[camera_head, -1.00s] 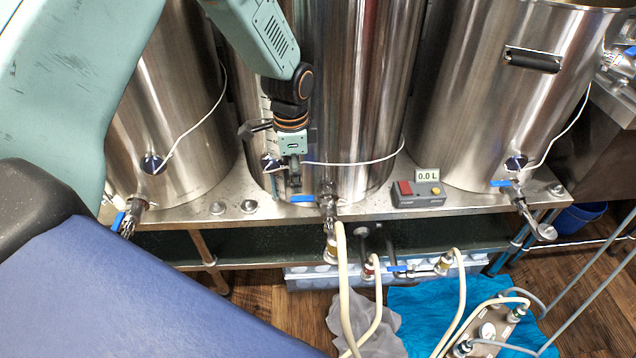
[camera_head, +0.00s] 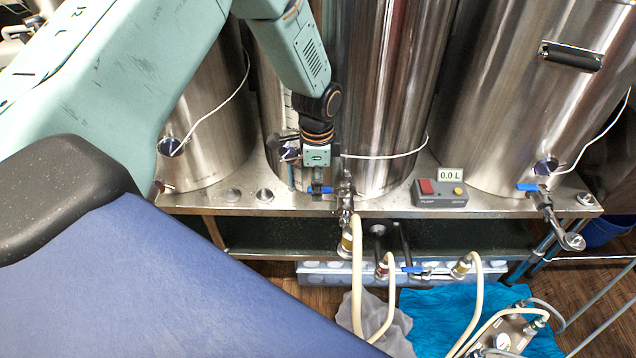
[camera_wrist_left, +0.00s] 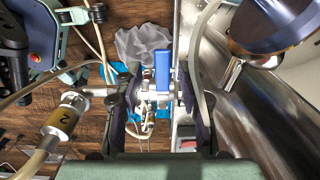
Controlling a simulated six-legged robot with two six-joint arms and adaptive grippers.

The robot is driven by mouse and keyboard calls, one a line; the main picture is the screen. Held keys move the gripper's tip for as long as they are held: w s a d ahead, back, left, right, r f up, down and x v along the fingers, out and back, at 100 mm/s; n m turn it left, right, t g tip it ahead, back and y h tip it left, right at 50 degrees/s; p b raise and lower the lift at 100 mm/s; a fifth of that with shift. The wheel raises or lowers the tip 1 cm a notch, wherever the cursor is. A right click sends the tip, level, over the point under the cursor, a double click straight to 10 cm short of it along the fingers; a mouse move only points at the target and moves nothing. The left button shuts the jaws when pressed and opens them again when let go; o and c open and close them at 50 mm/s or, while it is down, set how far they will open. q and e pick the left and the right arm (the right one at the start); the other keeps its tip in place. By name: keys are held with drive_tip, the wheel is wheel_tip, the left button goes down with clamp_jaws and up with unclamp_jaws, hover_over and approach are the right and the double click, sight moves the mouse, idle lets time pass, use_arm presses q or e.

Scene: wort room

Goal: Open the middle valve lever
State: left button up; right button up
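The middle valve (camera_head: 346,200) sits low on the front of the middle steel kettle (camera_head: 380,110). Its blue lever (camera_head: 319,190) points left from the valve, roughly level. My left gripper (camera_head: 308,183) is right at this lever, pointing down, and partly hides it. In the left wrist view the blue lever (camera_wrist_left: 165,70) shows in the gap between the two dark fingers of my left gripper (camera_wrist_left: 160,112). The fingers stand apart, and I see no grip on the lever; contact is unclear. My right gripper is in neither view.
A pump box (camera_head: 440,193) reading 0.0 L stands right of the middle valve. The right kettle has its own valve with a blue lever (camera_head: 527,187). Pale hoses (camera_head: 357,280) hang below the shelf, near a grey cloth (camera_head: 375,310) and a blue cloth (camera_head: 430,318).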

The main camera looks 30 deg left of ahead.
use_arm(q)
drive_tip(key=shift+w+a+f, duration=0.1)
drive_tip(key=shift+c, duration=0.5)
drive_tip(key=c, duration=0.5)
clamp_jaws()
